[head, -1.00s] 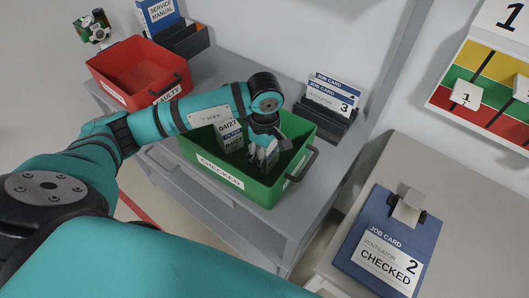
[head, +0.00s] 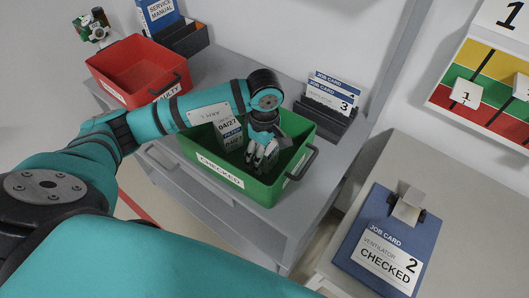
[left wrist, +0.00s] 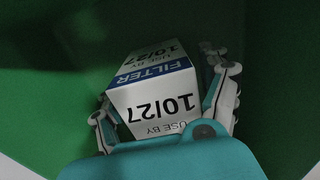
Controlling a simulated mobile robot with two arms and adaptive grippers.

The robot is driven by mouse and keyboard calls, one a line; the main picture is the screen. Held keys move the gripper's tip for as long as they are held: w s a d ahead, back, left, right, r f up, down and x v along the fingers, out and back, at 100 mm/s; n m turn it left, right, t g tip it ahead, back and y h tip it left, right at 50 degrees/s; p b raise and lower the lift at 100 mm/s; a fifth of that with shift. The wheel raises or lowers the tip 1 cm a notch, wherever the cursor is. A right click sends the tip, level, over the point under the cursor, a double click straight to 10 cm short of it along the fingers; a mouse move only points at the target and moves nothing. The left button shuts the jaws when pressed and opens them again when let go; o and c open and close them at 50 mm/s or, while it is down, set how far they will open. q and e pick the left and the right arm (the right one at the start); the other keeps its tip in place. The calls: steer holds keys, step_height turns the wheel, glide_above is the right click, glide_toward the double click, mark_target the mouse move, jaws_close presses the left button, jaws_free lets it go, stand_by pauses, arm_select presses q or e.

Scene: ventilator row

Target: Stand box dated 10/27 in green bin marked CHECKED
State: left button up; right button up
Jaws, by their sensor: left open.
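The green bin marked CHECKED (head: 221,174) stands on the grey bench in the head view. My left gripper (head: 262,158) points down inside it and is open. The white box dated 10/27 (left wrist: 165,100), with a blue FILTER band, sits between the spread fingers in the left wrist view, with green bin surface around it. In the head view the fingers mostly hide this box. Another white filter box (head: 229,134), whose date looks like 04/27, stands in the bin left of my gripper. My right gripper is out of view.
A red bin marked FAULTY (head: 133,70) stands at the back left. A dark rack with job cards (head: 325,118) is behind the green bin's right side. A blue job card board marked CHECKED (head: 384,240) lies on the right-hand surface.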

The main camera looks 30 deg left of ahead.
arm_select(q)
step_height(320, 180, up, 11)
steer(key=shift+r+b, duration=0.1)
steer(key=shift+b, duration=0.75)
steer(key=shift+r, duration=0.1)
steer(key=shift+a, duration=0.1)
